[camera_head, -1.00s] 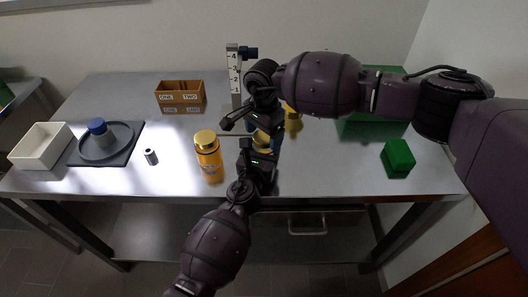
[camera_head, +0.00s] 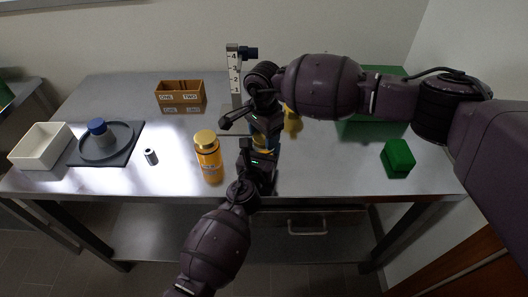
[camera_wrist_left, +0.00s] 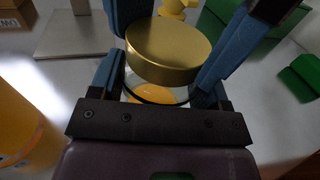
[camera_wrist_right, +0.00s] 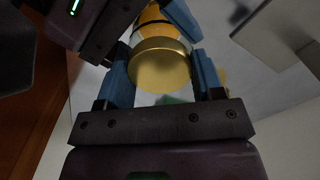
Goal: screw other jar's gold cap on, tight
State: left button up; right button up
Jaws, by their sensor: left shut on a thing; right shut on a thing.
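A jar with orange contents (camera_wrist_left: 150,96) is between the blue fingers of my left gripper (camera_head: 262,160), which is shut on it. A wide gold cap (camera_wrist_left: 168,50) sits over the jar's mouth, roughly level with it. My right gripper (camera_head: 264,124) is above, shut on the cap, which also shows between its fingers in the right wrist view (camera_wrist_right: 160,66). In the head view the two grippers hide most of the jar and cap. I cannot tell how far the cap is threaded. Another orange jar (camera_head: 209,166) with its gold cap (camera_head: 205,138) on stands upright just left of the grippers.
A yellow object (camera_head: 293,122) and a numbered white post (camera_head: 235,75) are behind the grippers. A labelled brown box (camera_head: 180,96), grey tray (camera_head: 128,152), white bin (camera_head: 40,147) and small cylinder (camera_head: 151,156) are left. A green block (camera_head: 398,159) is right, with clear table before it.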

jog(key=shift+m, duration=1.1)
jog(key=o, duration=0.9)
jog(key=shift+o, duration=0.6)
jog(key=shift+s, duration=0.1)
jog(key=shift+r, duration=2.25)
